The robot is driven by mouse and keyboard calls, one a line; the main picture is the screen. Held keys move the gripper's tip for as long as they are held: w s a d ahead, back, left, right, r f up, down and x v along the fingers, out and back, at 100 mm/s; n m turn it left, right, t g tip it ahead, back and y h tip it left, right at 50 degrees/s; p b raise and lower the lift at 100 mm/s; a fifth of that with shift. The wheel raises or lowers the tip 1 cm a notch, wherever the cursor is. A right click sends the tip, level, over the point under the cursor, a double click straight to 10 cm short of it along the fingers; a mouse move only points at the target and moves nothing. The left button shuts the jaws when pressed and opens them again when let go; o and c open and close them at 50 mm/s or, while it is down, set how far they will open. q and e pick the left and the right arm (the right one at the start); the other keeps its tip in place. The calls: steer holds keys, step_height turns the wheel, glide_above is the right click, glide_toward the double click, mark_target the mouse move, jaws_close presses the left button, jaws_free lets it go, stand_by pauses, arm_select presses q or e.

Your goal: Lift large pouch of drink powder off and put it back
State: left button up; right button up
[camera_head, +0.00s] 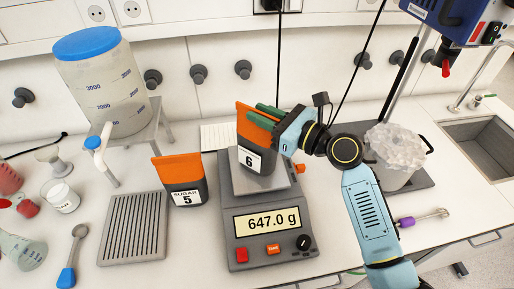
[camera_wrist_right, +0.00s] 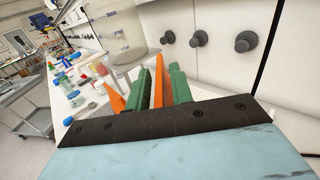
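A grey pouch with an orange top (camera_head: 262,135), labelled 6, stands upright on the pan of a digital scale (camera_head: 236,242) that reads 647.0 g. My right gripper (camera_head: 260,113) reaches in from the right at the pouch's top. One green finger lies in front of the orange top and the other shows behind its upper edge. In the right wrist view the green fingers (camera_wrist_right: 166,85) stand a little apart, with orange beside and between them. A second grey and orange pouch (camera_head: 189,175), labelled SUGAR 5, stands left of the scale. My left gripper is not in view.
A large container with a blue lid (camera_head: 90,75) stands on a metal stand at the back left. A ribbed grey tray (camera_head: 134,228) lies left of the scale. A lined bin (camera_head: 397,150) stands behind my right arm, with a sink (camera_head: 488,140) farther right.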

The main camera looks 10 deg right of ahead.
jaws_close()
stand_by(1.1)
steer(key=shift+r, duration=0.1)
